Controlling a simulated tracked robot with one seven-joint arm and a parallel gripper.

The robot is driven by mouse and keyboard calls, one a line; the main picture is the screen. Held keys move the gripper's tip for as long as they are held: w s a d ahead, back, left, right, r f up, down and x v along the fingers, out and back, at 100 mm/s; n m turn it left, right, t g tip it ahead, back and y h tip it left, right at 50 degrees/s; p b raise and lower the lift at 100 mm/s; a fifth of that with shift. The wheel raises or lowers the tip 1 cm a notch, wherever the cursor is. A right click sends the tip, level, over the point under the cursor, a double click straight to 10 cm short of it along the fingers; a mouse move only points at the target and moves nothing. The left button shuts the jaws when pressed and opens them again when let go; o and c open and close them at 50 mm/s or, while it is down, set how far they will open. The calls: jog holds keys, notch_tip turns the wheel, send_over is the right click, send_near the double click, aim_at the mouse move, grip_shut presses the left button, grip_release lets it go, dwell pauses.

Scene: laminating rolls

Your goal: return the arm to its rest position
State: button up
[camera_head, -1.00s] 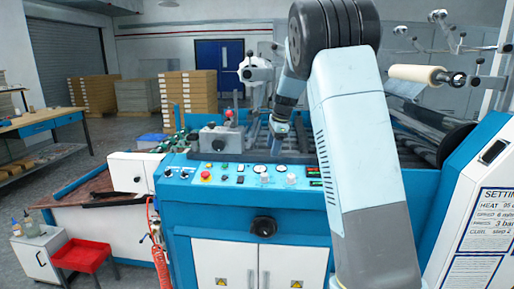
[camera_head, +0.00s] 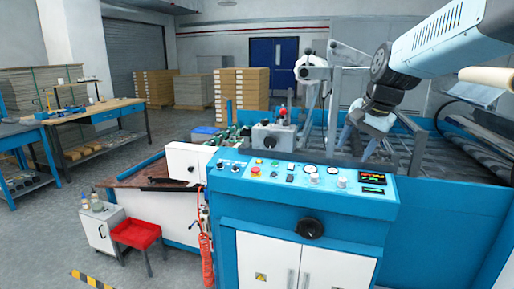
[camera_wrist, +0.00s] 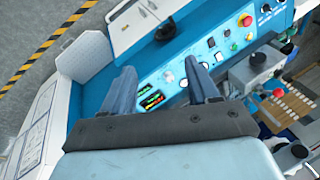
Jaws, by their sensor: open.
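My gripper (camera_wrist: 165,92) shows in the wrist view with its two blue-grey fingers spread apart and nothing between them. Beyond the fingers lies the blue control panel (camera_wrist: 172,75) of the laminating machine. In the head view my arm comes in from the upper right, and my gripper (camera_head: 362,130) hangs over the rollers behind the machine's control panel (camera_head: 300,178). Its fingertips are small and partly unclear there.
A white laminating roll (camera_head: 490,78) is at the right edge, close to my arm. Metal uprights (camera_head: 333,105) stand left of my gripper. A workbench (camera_head: 100,112) and stacked boxes (camera_head: 240,95) are farther off. Open floor (camera_head: 60,225) lies at the left.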

jog(key=s+f+n+h, duration=0.1)
jog(key=s+f+n, duration=0.1)
jog(key=s, duration=0.7)
jog(key=s+a+f+n+t, duration=0.1)
jog(key=s+f+n, duration=0.1)
jog(key=s+n, duration=0.3)
jog(key=s, duration=0.4)
jog(key=shift+n+h, duration=0.3)
jog(key=shift+h, duration=0.1)
